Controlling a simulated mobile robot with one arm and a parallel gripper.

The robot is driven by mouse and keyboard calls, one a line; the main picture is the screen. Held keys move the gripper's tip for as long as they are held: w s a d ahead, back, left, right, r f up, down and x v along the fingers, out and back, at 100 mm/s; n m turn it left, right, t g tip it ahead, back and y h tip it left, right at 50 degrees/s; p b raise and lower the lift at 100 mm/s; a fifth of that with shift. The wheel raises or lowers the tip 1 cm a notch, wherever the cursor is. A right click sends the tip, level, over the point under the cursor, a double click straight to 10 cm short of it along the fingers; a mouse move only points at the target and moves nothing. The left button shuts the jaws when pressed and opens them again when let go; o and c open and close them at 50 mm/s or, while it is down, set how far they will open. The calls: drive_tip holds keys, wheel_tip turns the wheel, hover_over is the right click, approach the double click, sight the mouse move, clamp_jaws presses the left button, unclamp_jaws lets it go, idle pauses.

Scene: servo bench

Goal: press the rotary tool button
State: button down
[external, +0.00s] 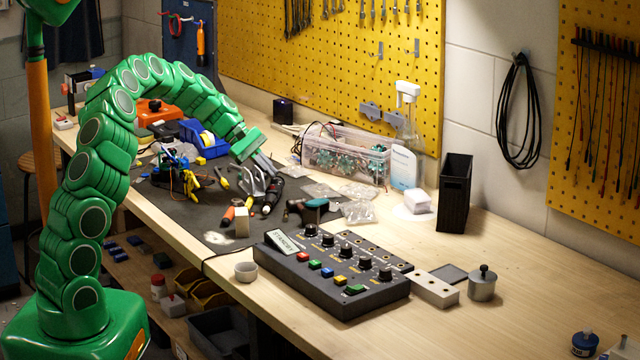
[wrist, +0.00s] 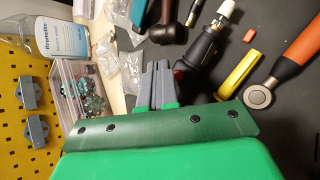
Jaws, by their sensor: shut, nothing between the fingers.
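The rotary tool (external: 271,197) is a dark, slim tool with a pale tip, lying on the dark mat (external: 185,205) among other hand tools. In the wrist view the black body of the rotary tool (wrist: 203,48) lies just right of my fingers, its pale tip pointing to the top of the picture. My gripper (external: 270,169) is shut and empty, above the mat close to the rotary tool. It also shows in the wrist view (wrist: 157,66), apparently apart from the tool.
A yellow-handled tool (wrist: 240,72) and an orange-handled tool (wrist: 297,62) lie right of the rotary tool in the wrist view. A clear parts box (external: 345,160) stands behind. A black control panel (external: 335,275) with colored buttons stands in front. The bench's right side is mostly clear.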

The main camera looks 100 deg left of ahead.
sight(270, 187)
wheel_tip(270, 187, up, 5)
drive_tip(key=shift+r, duration=0.1)
idle(0.5)
idle(0.4)
drive_tip(key=w+d+r+m+g+h, duration=0.1)
drive_tip(key=w+d+r+m, duration=0.2)
drive_tip(key=w+d, duration=0.35)
drive_tip(key=w+d+r+m+g+h, duration=0.1)
drive_tip(key=w+d+r+m+h, duration=0.2)
drive_tip(key=d, duration=0.7)
drive_tip(key=w+d+r+m+g, duration=0.1)
drive_tip(key=w+d+m+g, duration=0.15)
drive_tip(key=d, duration=0.65)
drive_tip(key=w+d+r+m+g, duration=0.15)
drive_tip(key=d+m, duration=0.25)
drive_tip(key=d, duration=0.5)
drive_tip(key=s+d+m+g+y, duration=0.25)
drive_tip(key=s+d+m, duration=0.4)
drive_tip(key=d, duration=0.75)
drive_tip(key=s+d+f+m+g+y, duration=0.1)
drive_tip(key=s+d+f+m, duration=0.1)
drive_tip(key=s+d, duration=0.5)
drive_tip(key=s+d+f+m+g+y, duration=0.1)
drive_tip(key=s+d+m, duration=0.3)
drive_tip(key=s+d, duration=0.4)
drive_tip(key=s+f+y, duration=0.1)
drive_tip(key=s, duration=0.4)
drive_tip(key=shift+d, duration=0.25)
